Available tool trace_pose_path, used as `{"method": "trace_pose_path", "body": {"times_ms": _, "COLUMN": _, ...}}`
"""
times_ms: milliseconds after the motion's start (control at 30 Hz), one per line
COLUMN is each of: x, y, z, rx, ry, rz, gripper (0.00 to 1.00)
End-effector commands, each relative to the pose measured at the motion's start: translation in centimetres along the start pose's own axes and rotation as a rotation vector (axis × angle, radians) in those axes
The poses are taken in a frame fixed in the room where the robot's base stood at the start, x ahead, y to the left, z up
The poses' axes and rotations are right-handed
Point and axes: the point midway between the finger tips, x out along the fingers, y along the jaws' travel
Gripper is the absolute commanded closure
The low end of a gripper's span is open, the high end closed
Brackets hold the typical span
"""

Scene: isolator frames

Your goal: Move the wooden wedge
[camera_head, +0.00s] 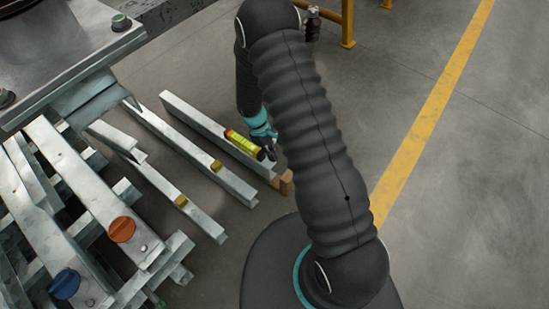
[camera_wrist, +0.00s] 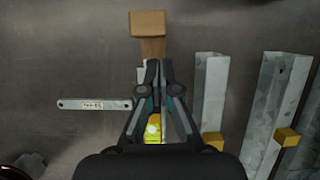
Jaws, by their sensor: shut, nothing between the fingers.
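The wooden wedge (camera_head: 287,182) is a light brown block at the near end of a grey metal beam (camera_head: 196,117), on the floor. In the wrist view the wedge (camera_wrist: 148,24) lies ahead of the fingertips, with a lighter far part and a darker near part. My gripper (camera_head: 268,150) is over the beam's near end, close to the wedge, with its fingers shut and empty. In the wrist view my gripper (camera_wrist: 161,70) points toward the wedge. I cannot tell whether it touches anything. My arm crosses close beside the wedge in the head view.
A yellow-and-red tool (camera_head: 242,142) lies on the beam just behind my gripper. Parallel beams with small yellow blocks (camera_head: 216,165) lie to the left. A flat labelled bar (camera_wrist: 95,104) shows in the wrist view. Open floor (camera_head: 460,190) lies right of my arm.

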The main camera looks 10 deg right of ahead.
Motion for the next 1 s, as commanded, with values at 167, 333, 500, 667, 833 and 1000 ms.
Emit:
{"method": "trace_pose_path", "body": {"times_ms": 167, "x": 0.6, "y": 0.7, "z": -1.0, "rx": 0.0, "ry": 0.001, "rz": 0.001, "gripper": 1.0}}
{"method": "trace_pose_path", "body": {"times_ms": 333, "x": 1.1, "y": 1.9, "z": -1.9, "rx": 0.002, "ry": 0.002, "rz": 0.001, "gripper": 1.0}}
{"method": "trace_pose_path", "body": {"times_ms": 500, "x": 0.8, "y": 2.5, "z": -2.1, "rx": 0.001, "ry": 0.0, "rz": -0.001, "gripper": 1.0}}
{"method": "trace_pose_path", "body": {"times_ms": 667, "x": 2.0, "y": 2.5, "z": -1.9, "rx": 0.002, "ry": -0.004, "rz": -0.003, "gripper": 1.0}}
{"method": "trace_pose_path", "body": {"times_ms": 833, "x": 4.9, "y": 2.5, "z": -1.9, "rx": 0.002, "ry": -0.004, "rz": -0.003, "gripper": 1.0}}
{"method": "trace_pose_path", "body": {"times_ms": 1000, "x": 7.7, "y": 2.5, "z": -1.9, "rx": 0.002, "ry": -0.003, "rz": -0.003, "gripper": 1.0}}
